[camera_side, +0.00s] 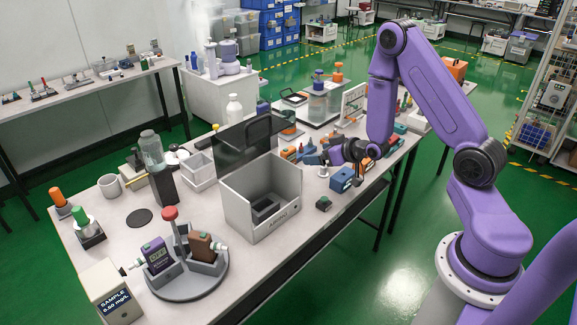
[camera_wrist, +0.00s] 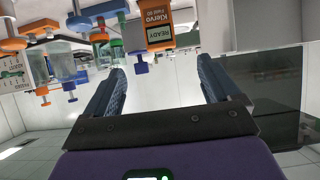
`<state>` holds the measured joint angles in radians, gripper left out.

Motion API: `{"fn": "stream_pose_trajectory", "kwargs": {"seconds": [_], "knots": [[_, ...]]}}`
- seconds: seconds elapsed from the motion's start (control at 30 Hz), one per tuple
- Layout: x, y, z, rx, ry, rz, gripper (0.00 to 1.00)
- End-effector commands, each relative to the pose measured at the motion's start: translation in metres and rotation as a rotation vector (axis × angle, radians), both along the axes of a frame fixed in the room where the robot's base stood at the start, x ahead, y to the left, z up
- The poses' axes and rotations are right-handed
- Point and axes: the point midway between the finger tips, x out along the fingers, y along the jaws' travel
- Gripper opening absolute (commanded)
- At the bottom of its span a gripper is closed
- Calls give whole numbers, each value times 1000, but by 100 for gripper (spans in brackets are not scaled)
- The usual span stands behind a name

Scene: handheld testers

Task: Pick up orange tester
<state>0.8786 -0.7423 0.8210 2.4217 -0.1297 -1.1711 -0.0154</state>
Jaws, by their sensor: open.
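In the side view my gripper (camera_side: 354,166) is low over the right part of the table, among a cluster of small testers. Several orange things sit there, and I cannot tell which is the same tester. The arm hides part of the cluster.
A blue tester (camera_side: 341,180) stands close to my gripper. A grey open bin (camera_side: 262,200) with a dark raised lid is left of the cluster. A round grey stand (camera_side: 190,282) holds testers at the front.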

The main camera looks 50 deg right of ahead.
Motion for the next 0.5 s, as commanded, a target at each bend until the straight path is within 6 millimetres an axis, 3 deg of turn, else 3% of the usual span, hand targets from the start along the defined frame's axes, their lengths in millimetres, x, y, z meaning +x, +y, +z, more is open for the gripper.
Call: {"fn": "stream_pose_trajectory", "kwargs": {"seconds": [0.23, 0.5], "knots": [[7, 0, -16, 0, -1, -1, 89], [43, 0, -36, 0, -1, 0, 89]]}}
